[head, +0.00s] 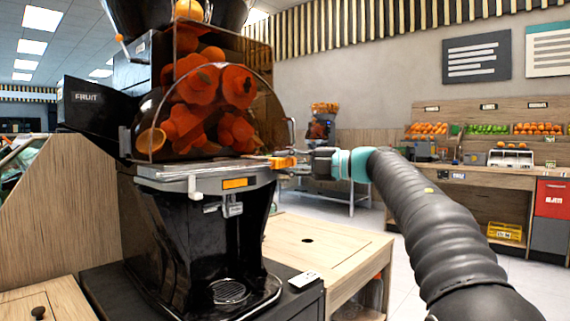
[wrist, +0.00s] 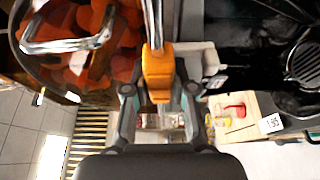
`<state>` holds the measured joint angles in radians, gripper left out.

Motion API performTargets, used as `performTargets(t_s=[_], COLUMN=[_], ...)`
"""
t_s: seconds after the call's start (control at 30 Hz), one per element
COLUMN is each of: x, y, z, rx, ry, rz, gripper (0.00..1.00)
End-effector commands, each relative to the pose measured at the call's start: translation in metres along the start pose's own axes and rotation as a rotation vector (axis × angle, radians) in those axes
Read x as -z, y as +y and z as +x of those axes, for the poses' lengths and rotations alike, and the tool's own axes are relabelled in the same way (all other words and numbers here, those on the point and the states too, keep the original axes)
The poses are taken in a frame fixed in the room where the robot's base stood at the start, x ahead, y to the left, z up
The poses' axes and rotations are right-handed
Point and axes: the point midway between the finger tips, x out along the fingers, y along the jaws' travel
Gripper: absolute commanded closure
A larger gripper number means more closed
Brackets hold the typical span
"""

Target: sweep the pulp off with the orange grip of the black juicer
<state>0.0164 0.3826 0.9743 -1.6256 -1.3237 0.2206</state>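The black juicer (head: 195,240) stands at the left in the head view, with orange rotors behind a clear cover. Its orange grip (head: 283,162) sticks out to the right from the metal tray level. In the wrist view the orange grip (wrist: 158,72) is on the end of a metal bar, in the upper middle. My gripper (head: 306,161) is at the grip's outer end. I cannot make out any pulp.
A wooden counter (head: 325,245) with a dark hole is under my arm. A small white price card (head: 304,279) stands beside the juicer's base. Fruit shelves (head: 480,145) and another juicer (head: 322,122) are farther back. The floor between is clear.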

Motion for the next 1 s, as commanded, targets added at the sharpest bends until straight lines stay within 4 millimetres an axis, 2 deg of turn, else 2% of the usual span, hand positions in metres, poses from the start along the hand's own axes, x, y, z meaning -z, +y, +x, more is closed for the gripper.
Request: performTargets(t_s=[0.27, 0.7, 0.83, 1.0], x=[0.005, 0.084, 0.095, 0.097], y=[-0.001, 0.000, 0.000, 0.000], z=[0.002, 0.035, 0.039, 0.040], rx=[0.000, 0.000, 0.000, 0.000], ry=[0.001, 0.002, 0.002, 0.000], rz=[0.000, 0.000, 0.000, 0.000], gripper=[1.00, 1.00, 1.00, 1.00])
